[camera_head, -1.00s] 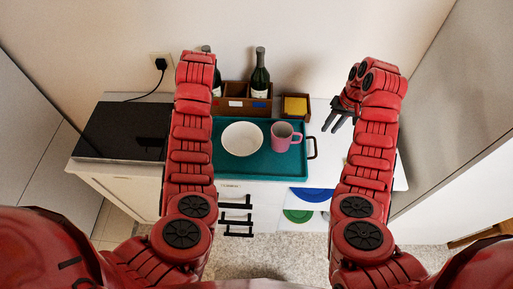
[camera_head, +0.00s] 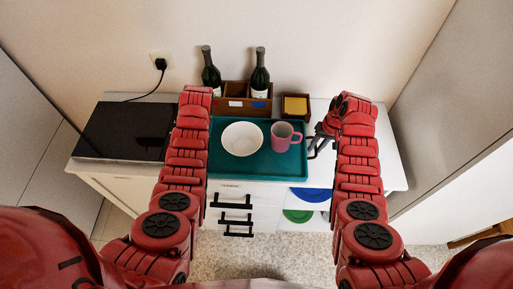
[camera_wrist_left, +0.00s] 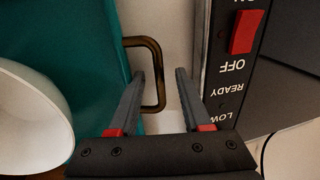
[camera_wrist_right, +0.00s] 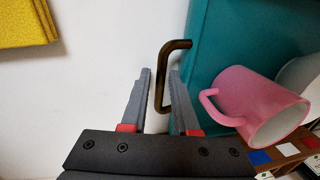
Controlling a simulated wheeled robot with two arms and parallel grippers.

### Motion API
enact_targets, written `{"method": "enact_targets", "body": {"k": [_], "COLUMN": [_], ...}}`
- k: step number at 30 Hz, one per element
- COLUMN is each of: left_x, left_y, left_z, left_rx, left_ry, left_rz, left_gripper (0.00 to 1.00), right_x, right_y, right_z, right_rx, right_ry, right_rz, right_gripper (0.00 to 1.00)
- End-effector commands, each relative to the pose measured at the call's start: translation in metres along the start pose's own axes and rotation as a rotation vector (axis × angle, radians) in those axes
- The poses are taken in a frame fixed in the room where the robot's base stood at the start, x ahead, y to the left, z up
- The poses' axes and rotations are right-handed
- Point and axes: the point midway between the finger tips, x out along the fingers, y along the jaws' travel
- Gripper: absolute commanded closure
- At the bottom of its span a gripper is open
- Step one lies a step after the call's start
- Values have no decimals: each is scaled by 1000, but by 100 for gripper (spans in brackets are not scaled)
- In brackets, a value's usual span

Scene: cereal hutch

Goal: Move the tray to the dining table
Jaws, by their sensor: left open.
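The teal tray (camera_head: 225,168) lies on the white counter, with a white bowl (camera_head: 242,138) and a pink mug (camera_head: 285,136) on it. My left gripper (camera_wrist_left: 160,74) is open at one tray handle (camera_wrist_left: 158,85); the handle's bar shows between its fingers. In the head view my left arm hides this gripper and handle. My right gripper (camera_head: 315,147) is at the right end of the tray. In the right wrist view its fingers (camera_wrist_right: 161,72) are apart, with the bar of the other handle (camera_wrist_right: 178,44) between them. I see no clear contact. The dining table is not visible.
A black appliance (camera_head: 125,130) stands left of the tray, close to my left gripper. Behind the tray are a wooden box (camera_head: 232,104), two dark bottles (camera_head: 260,75) and a yellow item (camera_head: 295,105) in a holder. Drawers with black handles (camera_head: 233,207) are below.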

Motion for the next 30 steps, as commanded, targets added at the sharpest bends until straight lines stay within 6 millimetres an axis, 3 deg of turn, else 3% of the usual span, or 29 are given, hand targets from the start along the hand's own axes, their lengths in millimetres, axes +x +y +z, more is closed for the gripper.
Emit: {"method": "enact_targets", "body": {"k": [13, 18, 21, 30], "left_x": [7, 7, 7, 7], "left_y": [0, 0, 0, 0], "left_z": [1, 1, 1, 1], "left_rx": [1, 0, 0, 1], "left_ry": [-1, -1, -1, -1], "left_rz": [0, 0, 0, 0], "left_gripper": [52, 80, 98, 100], "right_x": [7, 7, 7, 6], "right_y": [0, 0, 0, 0], "right_z": [0, 0, 0, 0], "right_rx": [-2, -2, -2, -2], "right_ry": [0, 0, 0, 0], "right_rz": [0, 0, 0, 0], "right_gripper": [72, 100, 100, 100]}}
